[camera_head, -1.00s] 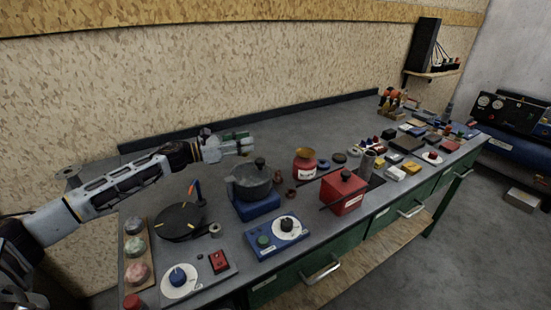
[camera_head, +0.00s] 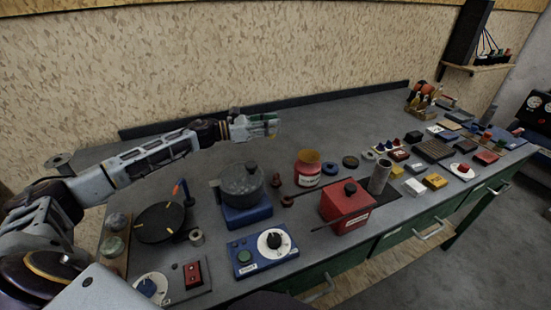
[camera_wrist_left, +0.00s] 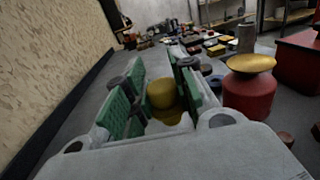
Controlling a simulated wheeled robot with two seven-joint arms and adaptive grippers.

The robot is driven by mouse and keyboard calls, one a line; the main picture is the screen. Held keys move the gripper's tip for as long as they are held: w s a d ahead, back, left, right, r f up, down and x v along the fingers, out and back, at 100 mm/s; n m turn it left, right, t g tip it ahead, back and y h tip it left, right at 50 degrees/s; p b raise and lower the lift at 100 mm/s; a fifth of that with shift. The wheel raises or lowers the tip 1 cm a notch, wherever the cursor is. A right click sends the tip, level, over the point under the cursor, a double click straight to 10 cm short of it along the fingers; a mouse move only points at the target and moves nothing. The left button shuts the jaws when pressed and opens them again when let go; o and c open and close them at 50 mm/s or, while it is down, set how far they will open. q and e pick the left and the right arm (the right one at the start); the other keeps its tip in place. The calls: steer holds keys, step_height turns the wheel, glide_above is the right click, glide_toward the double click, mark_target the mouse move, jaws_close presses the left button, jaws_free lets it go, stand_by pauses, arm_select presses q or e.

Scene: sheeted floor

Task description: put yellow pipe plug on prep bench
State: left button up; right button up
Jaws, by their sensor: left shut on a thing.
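The yellow pipe plug (camera_wrist_left: 161,94) is a short yellow cylinder in the left wrist view. It sits between the green pads of my left gripper (camera_wrist_left: 157,80), which is shut on it. In the head view my left gripper (camera_head: 270,123) is over the back part of a long grey-topped bench (camera_head: 345,122) with green drawers, and the fingers mostly hide the plug. No label marks this as the prep bench. My right gripper is not in view.
A pot on a blue burner (camera_head: 246,214), a red jar with a yellow top (camera_head: 307,170) and a red box (camera_head: 346,208) stand in front of the gripper. Many small blocks and tools crowd the right side. The bench's back strip by the wall is mostly clear.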

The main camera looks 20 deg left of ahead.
mark_target(271, 137)
arm_select(q)
steer(key=shift+s, duration=0.1)
steer(key=shift+f, duration=2.5)
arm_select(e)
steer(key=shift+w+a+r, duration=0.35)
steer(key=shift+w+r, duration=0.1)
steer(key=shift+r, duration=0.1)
